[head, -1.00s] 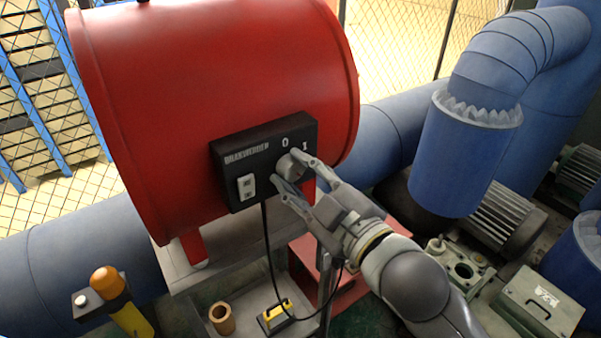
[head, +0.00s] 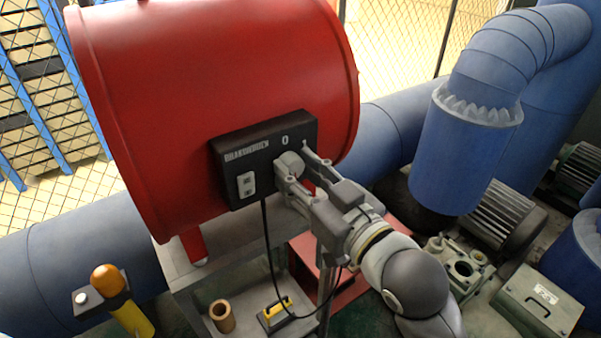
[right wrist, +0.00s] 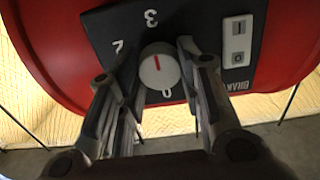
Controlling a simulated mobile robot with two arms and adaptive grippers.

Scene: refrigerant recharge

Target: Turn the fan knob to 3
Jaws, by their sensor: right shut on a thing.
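The red fan drum (head: 215,90) carries a black control box (head: 240,158) on its front. The round grey fan knob (head: 289,164) is on the box's right part. My right gripper (head: 296,166) is shut on the knob, with one finger on each side. The right wrist view shows the knob (right wrist: 160,68) between my fingers (right wrist: 160,65). Its red line lies on the side towards the "3" (right wrist: 151,18). The "2" (right wrist: 118,46) and "0" (right wrist: 166,92) also show there; the "1" is hidden. My left gripper is out of view.
A white rocker switch (head: 247,185) sits on the box's left part, and a black cable (head: 268,245) hangs below. The drum stands on a grey cart (head: 185,275). Blue ducts (head: 465,140) and a motor (head: 505,215) stand at the right.

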